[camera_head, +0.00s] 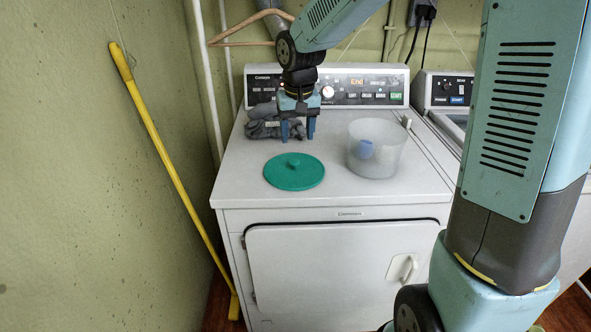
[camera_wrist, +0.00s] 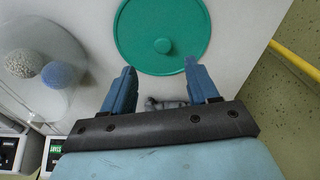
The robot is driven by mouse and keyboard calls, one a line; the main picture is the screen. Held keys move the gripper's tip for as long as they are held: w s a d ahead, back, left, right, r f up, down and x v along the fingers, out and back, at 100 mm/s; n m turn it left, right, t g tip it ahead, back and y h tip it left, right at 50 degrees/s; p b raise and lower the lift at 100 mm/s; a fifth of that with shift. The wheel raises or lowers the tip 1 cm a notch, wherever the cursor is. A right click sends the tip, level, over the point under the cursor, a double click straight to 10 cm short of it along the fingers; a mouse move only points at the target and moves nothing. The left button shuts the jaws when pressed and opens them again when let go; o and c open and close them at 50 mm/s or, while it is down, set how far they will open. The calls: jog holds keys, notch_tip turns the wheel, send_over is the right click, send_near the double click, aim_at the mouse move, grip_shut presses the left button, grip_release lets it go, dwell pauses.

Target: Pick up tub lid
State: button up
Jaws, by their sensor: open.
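The tub lid (camera_head: 294,172) is a flat green disc with a small round knob in its middle. It lies knob up on the white dryer top (camera_head: 240,188), left of the clear tub. My gripper (camera_head: 297,132) is open and empty, pointing down above the dryer top, behind the lid in the head view. In the wrist view my gripper (camera_wrist: 160,78) shows two blue fingers apart, and the lid (camera_wrist: 190,30) with its knob lies just past the fingertips. The fingers do not appear to touch the lid.
A clear round tub (camera_head: 388,160) holding balls, one blue (camera_wrist: 58,74) and one greyish (camera_wrist: 22,63), stands right of the lid. A grey crumpled cloth (camera_head: 262,124) lies beside my gripper. The control panel (camera_head: 350,85) rises behind. A yellow pole (camera_head: 165,150) leans on the left wall.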

send_over(294, 161)
jog(key=s, duration=0.1)
jog(key=f, duration=0.4)
jog(key=shift+s+d+f, duration=0.1)
jog(key=shift+s+d, duration=0.1)
jog(key=shift+d, duration=0.1)
jog(key=shift+w+a+f, duration=0.1)
jog(key=shift+w+f, duration=0.1)
jog(key=shift+f, duration=0.65)
jog(key=shift+w+a+f, duration=0.1)
jog(key=shift+w+f, duration=0.1)
jog(key=shift+f, duration=0.6)
jog(key=shift+w+a+f, duration=0.1)
jog(key=shift+w+f, duration=0.1)
jog(key=shift+f, duration=0.65)
jog(key=c, duration=1.1)
